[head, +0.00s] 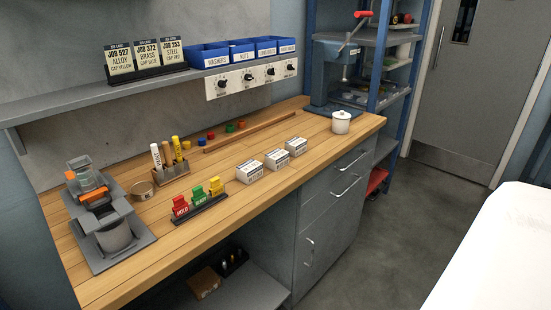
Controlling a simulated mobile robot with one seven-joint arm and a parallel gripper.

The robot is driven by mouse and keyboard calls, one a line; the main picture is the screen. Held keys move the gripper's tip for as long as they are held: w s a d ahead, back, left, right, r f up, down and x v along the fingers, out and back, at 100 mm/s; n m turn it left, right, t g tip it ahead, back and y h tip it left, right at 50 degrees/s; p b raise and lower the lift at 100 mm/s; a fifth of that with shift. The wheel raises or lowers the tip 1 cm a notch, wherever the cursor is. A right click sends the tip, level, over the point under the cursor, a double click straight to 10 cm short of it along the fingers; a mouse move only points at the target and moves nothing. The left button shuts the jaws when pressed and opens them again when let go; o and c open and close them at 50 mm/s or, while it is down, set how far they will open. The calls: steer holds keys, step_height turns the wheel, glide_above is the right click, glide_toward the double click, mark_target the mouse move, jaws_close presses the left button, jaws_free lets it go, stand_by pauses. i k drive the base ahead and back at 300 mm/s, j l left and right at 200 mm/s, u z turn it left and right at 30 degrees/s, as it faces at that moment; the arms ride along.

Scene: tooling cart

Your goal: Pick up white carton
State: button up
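Three small white cartons with dark printed labels stand in a slanting row on the wooden workbench top (130,243), near its front edge. They are a left carton (250,171), a middle carton (277,159) and a right carton (296,146). They look alike, and their print is too small to read. They stand upright with small gaps between them, and nothing covers them. My gripper is not in view.
A rack of red, green and yellow tags (199,205) stands left of the cartons. Behind are a marker holder (171,175) and a wooden strip (250,133). A white lidded pot (341,122) stands right. A grey-orange device (103,213) is far left. A shelf (60,103) overhangs the back.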

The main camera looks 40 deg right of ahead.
mark_target(276, 160)
steer(key=i+l+z, duration=0.2)
steer(key=z, duration=0.15)
steer(key=i+l+z, duration=0.65)
steer(key=k+j, duration=0.05)
steer(key=k, duration=0.05)
